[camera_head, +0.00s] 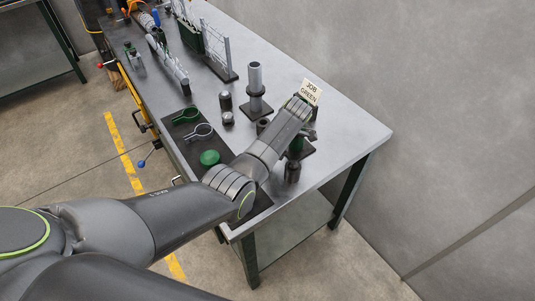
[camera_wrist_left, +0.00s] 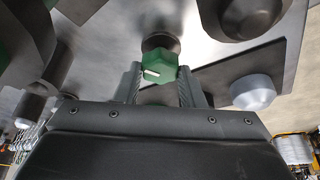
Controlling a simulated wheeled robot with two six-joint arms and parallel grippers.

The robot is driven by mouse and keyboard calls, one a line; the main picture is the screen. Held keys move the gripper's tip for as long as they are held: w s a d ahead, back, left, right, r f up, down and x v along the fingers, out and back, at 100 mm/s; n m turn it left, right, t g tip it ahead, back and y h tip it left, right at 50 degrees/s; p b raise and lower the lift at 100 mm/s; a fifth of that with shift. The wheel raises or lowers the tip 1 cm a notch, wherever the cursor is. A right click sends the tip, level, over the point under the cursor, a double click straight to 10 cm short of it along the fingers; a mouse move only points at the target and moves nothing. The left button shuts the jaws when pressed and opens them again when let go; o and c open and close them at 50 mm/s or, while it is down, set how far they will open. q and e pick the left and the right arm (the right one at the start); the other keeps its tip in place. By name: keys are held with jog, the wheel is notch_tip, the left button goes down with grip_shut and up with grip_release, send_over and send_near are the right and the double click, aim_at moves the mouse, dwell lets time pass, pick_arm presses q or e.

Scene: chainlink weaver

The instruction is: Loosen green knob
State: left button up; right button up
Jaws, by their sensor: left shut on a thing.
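The green knob (camera_wrist_left: 160,66), faceted with a white mark on its face, sits between the two fingers of my left gripper (camera_wrist_left: 160,84) in the left wrist view. The fingers are closed against its sides. In the head view my left arm reaches over the bench to the right end, with the gripper (camera_head: 308,134) at a dark fixture there. A bit of green (camera_head: 297,144) shows under the wrist; the rest of the knob is hidden by my arm. My right gripper is not in view.
A card reading "JOB GREEN" (camera_head: 311,91) stands behind my wrist. A grey post on a base (camera_head: 255,88), dark cylinders (camera_head: 225,101), a green dome (camera_head: 209,157) and ring clamps (camera_head: 198,132) are on the bench (camera_head: 345,118). The bench's right corner is clear.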

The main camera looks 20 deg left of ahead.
pick_arm(q)
jog(key=o, duration=1)
jog(key=shift+r, duration=0.1)
jog(key=shift+p+v, duration=2.05)
jog(key=shift+v, duration=6.6)
